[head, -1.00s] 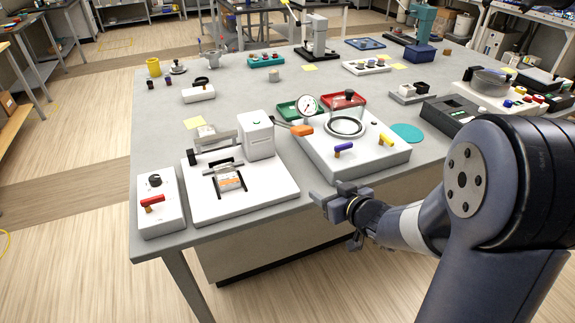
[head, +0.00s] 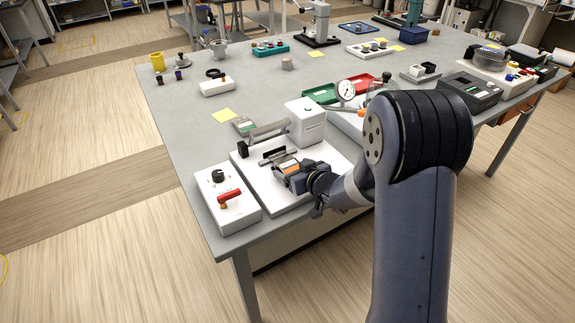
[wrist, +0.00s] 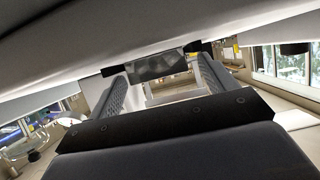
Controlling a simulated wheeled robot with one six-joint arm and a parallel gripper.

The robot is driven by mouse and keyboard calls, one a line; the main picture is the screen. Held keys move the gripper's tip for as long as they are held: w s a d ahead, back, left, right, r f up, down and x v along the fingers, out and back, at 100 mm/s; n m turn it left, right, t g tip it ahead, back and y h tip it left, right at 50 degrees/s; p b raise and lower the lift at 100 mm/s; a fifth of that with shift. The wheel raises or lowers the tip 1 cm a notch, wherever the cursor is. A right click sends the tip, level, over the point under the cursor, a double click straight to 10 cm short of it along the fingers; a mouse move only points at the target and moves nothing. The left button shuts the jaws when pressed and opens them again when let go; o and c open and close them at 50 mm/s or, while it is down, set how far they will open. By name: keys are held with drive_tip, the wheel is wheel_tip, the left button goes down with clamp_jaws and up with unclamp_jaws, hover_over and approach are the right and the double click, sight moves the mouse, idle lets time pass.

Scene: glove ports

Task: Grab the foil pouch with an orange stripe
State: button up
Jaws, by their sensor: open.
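The foil pouch with an orange stripe (head: 285,164) stands in the slot of a white bench device (head: 325,153) near the table's front edge in the head view. Only its upper part shows; my gripper covers the rest. My gripper (head: 290,178) is at the pouch, on its near right side, with its jaws apart. In the wrist view, the two fingers of my gripper (wrist: 160,82) stand apart. A crinkled grey surface (wrist: 155,67), perhaps the pouch, shows between and beyond them. I cannot tell whether either finger touches it.
A pale arm and block (head: 305,120) rise from the device behind the pouch. A white control box with a red lever (head: 228,197) stands to the left. My arm hides much of the right-hand device.

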drive_tip(key=shift+c, duration=0.4)
drive_tip(key=c, duration=1.1)
drive_tip(key=shift+o, duration=0.2)
